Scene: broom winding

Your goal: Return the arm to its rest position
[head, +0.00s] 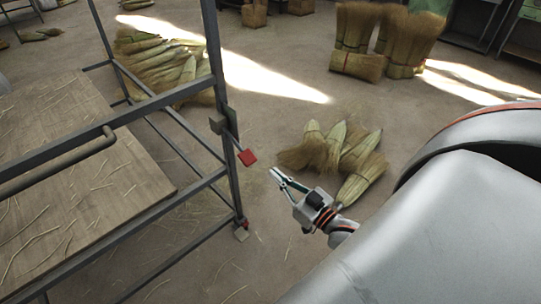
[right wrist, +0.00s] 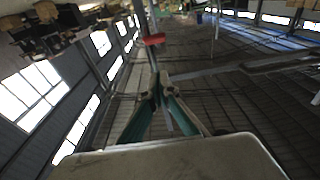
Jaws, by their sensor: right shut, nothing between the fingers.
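My right gripper (head: 276,174) is in the head view just right of the metal frame's upright, above the concrete floor. Its fingers are shut and empty. The fingertips also meet in the right wrist view (right wrist: 158,80), with nothing between them. My left gripper is not in either view.
The metal frame (head: 214,60) with a worn wooden table top (head: 75,180) fills the left. Broom heads (head: 340,150) lie on the floor behind my right gripper. More brooms (head: 165,62) are piled behind the frame, and bundles (head: 385,40) stand at the back right.

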